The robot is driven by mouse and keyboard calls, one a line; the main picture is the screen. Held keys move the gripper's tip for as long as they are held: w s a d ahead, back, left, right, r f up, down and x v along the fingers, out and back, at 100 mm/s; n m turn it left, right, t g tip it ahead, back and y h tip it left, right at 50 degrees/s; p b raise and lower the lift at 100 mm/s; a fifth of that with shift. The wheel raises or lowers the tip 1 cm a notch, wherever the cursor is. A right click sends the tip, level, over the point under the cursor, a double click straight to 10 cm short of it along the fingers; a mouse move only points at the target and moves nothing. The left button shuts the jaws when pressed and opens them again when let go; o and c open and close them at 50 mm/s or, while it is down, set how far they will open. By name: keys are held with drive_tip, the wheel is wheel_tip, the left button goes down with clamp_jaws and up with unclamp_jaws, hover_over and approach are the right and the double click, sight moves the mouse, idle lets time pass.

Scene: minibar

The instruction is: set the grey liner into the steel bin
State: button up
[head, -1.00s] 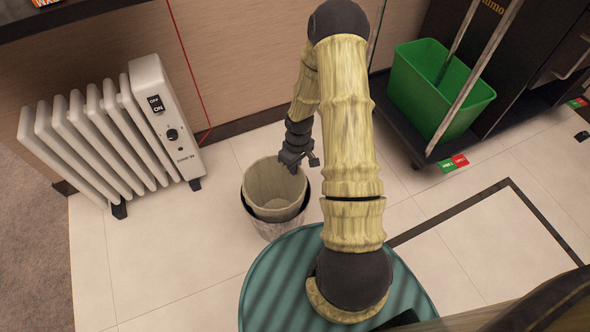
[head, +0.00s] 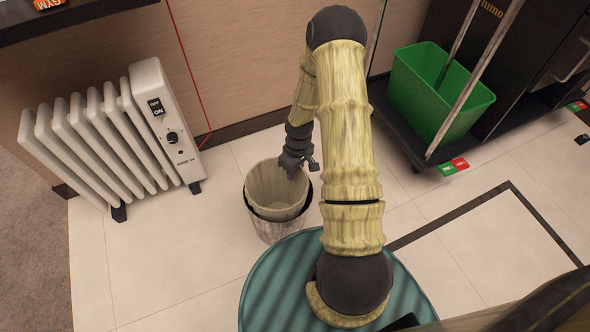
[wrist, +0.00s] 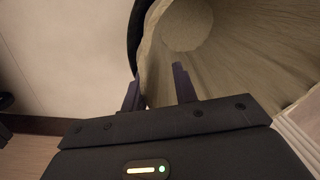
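The grey liner (head: 268,186) is a beige-grey tapered tub sitting inside the steel bin (head: 272,230), upright or nearly so. Its back rim shows above the bin's dark rim; how deep it sits is hard to tell. The bin stands on the floor, its front partly behind my round green base. My gripper (head: 296,168) is at the liner's back right rim, pointing down. In the wrist view, the fingers (wrist: 157,88) are apart, one inside the liner (wrist: 235,60) and one outside its wall, beside the bin's dark rim (wrist: 135,35). The gripper looks open.
A white oil heater (head: 115,135) stands left of the bin. A green bucket (head: 430,90) sits on a dark cart to the right. The wall is close behind the bin. Tiled floor (head: 165,265) at the front left is clear.

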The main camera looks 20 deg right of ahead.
drive_tip(key=shift+s+a+f, duration=0.1)
drive_tip(key=shift+s+f, duration=0.1)
drive_tip(key=shift+f, duration=0.05)
wheel_tip(320, 180, up, 13)
drive_tip(key=d+p, duration=0.1)
drive_tip(key=p, duration=0.6)
drive_tip(key=shift+w, duration=0.3)
drive_tip(key=s+a+r+m+t, duration=0.1)
drive_tip(key=s+a+r, duration=0.2)
drive_tip(key=r, duration=0.4)
drive_tip(key=s+a+r+m+t, duration=0.1)
drive_tip(key=s+a+r+m, duration=0.1)
drive_tip(key=r, duration=0.5)
drive_tip(key=s+a+r+m, duration=0.1)
drive_tip(key=s+a+r, duration=0.3)
drive_tip(key=s+r, duration=0.2)
wheel_tip(320, 180, up, 2)
drive_tip(key=shift+s+t+h, duration=0.35)
drive_tip(key=shift+t+h, duration=0.05)
drive_tip(key=shift+a, duration=0.1)
